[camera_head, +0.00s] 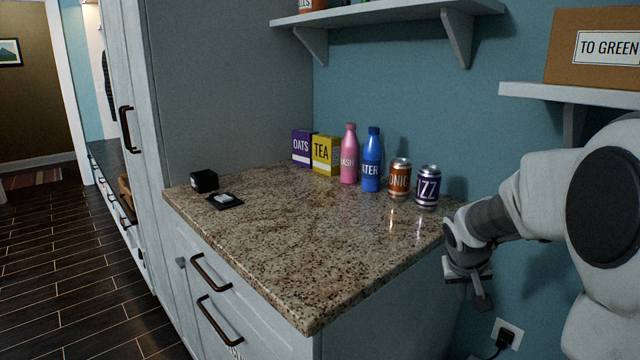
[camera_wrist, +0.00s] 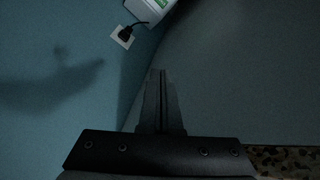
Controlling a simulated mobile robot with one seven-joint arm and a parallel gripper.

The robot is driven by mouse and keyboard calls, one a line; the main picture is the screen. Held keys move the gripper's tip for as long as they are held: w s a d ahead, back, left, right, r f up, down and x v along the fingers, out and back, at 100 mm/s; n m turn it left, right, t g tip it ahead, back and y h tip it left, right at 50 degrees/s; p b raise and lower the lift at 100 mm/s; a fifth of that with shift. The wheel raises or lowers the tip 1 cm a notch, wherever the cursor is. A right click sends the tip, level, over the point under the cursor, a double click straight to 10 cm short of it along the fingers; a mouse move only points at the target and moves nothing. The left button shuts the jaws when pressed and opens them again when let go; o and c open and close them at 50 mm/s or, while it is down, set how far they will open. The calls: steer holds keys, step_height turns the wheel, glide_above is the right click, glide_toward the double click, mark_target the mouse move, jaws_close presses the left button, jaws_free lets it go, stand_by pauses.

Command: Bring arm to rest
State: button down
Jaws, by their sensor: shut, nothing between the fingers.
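My arm reaches in from the right edge of the head view, bent, with my gripper (camera_head: 482,300) hanging down at its end. The gripper is just off the right end of the granite counter (camera_head: 300,235), below the level of its top, in front of the blue wall. In the wrist view my gripper (camera_wrist: 160,80) shows its fingers together in the middle. They are shut with nothing between them.
On the counter stand an oats box (camera_head: 302,148), a tea box (camera_head: 326,155), a pink bottle (camera_head: 349,155), a blue bottle (camera_head: 371,160) and two cans (camera_head: 399,180). A wall outlet (camera_head: 507,333) with a plug is below my gripper. A shelf (camera_head: 570,95) bears a cardboard box.

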steer(key=s+a+r+n+y, duration=0.1)
steer(key=s+a+r, duration=0.3)
steer(key=s, duration=0.5)
steer(key=s+a+r+y, duration=0.1)
steer(key=s+a, duration=0.5)
steer(key=s, duration=0.2)
steer(key=s+a+r+n+y, duration=0.1)
steer(key=s+a+r+y, duration=0.15)
steer(key=s+a, duration=0.45)
step_height(320, 180, up, 24)
steer(key=s+d+p, duration=0.2)
steer(key=p, duration=2.2)
steer(key=shift+r+t+h, duration=0.15)
steer(key=shift+t+h, duration=0.25)
steer(key=shift+h, duration=0.05)
